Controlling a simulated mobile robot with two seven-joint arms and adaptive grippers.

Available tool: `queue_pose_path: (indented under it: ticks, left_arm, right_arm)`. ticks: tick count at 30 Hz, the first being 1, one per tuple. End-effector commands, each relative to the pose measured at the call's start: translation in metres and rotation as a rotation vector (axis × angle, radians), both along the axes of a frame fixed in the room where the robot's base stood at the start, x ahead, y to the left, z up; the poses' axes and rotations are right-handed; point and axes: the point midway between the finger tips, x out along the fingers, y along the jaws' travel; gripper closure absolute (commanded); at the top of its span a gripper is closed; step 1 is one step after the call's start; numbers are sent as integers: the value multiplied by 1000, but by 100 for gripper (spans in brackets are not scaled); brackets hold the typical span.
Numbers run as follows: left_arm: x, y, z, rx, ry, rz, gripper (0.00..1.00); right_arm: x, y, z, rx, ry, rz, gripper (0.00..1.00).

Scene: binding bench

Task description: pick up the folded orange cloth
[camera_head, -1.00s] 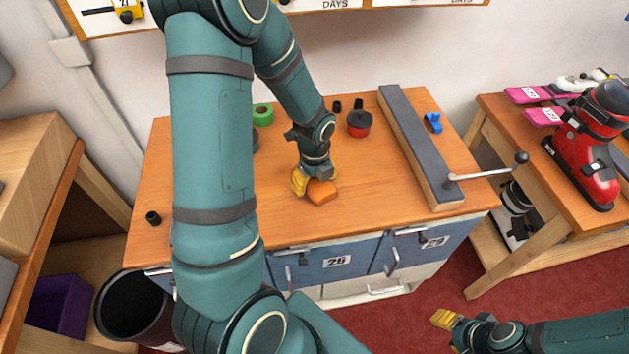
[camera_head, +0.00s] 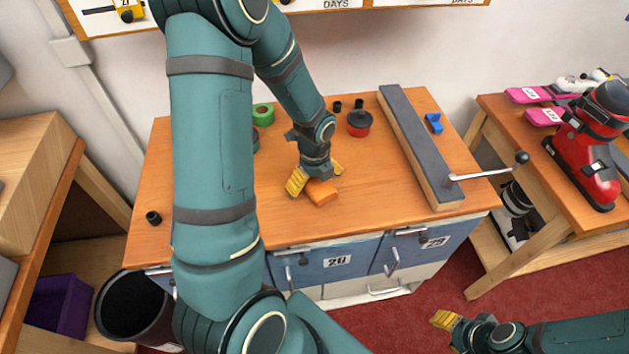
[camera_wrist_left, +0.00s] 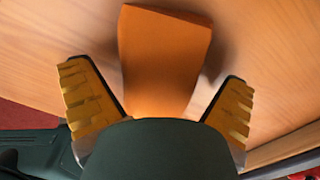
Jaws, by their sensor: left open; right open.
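The folded orange cloth (camera_head: 321,192) lies on the wooden bench top near its front edge. My left gripper (camera_head: 315,183) is open above it, with yellow fingers pointing down. In the left wrist view the cloth (camera_wrist_left: 163,60) lies between the two spread fingers of my left gripper (camera_wrist_left: 158,112), with a gap on each side. The cloth's near end is hidden behind the gripper body. My right gripper (camera_head: 447,325) is open and empty, low at the right over the red floor, away from the bench.
On the bench (camera_head: 370,187) stand a red and black tin (camera_head: 359,124), a green tape roll (camera_head: 263,115) and a blue item (camera_head: 433,123). A long grey-topped block (camera_head: 417,140) with a lever (camera_head: 485,175) lies right of the cloth. The bench top around the cloth is clear.

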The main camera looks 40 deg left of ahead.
Motion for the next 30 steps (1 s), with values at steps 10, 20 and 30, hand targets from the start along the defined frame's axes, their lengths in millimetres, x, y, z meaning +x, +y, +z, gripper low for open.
queue_pose_path:
  ticks: [10, 20, 30]
  left_arm:
    - [0, 0, 0, 0, 0, 1, 0]
    - [3, 0, 18, 4, -5, 360, 0]
    - [6, -1, 52, 6, -8, 1111, 0]
  right_arm:
    - [0, 0, 0, 0, 0, 0, 53]
    - [0, 0, 2, 0, -1, 0, 53]
    - [1, 0, 4, 0, -3, -2, 53]
